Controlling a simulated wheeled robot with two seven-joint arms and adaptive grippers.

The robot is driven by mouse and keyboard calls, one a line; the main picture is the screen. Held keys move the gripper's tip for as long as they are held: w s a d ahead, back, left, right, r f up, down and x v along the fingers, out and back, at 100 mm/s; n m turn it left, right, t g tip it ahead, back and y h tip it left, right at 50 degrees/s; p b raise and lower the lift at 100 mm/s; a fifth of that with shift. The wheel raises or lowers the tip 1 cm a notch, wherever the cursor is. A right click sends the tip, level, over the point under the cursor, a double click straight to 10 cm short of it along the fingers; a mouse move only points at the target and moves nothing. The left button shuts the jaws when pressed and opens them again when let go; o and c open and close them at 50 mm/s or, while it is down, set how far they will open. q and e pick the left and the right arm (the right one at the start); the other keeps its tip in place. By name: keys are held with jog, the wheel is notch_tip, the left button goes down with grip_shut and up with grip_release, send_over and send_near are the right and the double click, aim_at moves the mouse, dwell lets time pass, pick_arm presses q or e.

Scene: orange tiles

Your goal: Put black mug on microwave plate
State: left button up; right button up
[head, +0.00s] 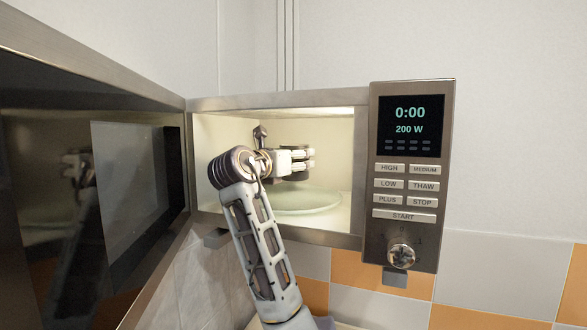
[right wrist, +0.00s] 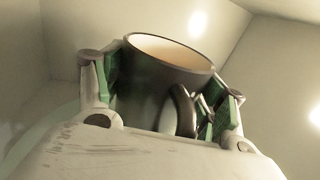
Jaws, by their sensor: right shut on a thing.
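The black mug (right wrist: 150,88) is dark outside and pale inside, and its handle faces the right wrist camera. My right gripper (right wrist: 168,85) is shut on it, with green-padded fingers on both sides of the mug. In the head view my right gripper (head: 303,160) is inside the open microwave (head: 277,101), above the round greenish plate (head: 305,204). The mug is mostly hidden behind the gripper there. A gap shows between the gripper and the plate. My left gripper is not in view.
The microwave door (head: 90,170) stands open on the left, and its dark glass reflects my arm. The control panel (head: 408,175) is on the right, reading 0:00 and 200 W. The cavity walls are close around the gripper.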

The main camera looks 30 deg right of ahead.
jog(key=shift+w+r, duration=0.1)
dwell(0.4)
jog(key=shift+f+p, duration=0.5)
jog(key=shift+f, duration=1.3)
jog(key=o, duration=1.4)
jog(key=shift+f, duration=0.15)
jog(key=shift+o, duration=0.2)
jog(key=shift+b+v, duration=1.1)
jog(key=shift+v, duration=2.7)
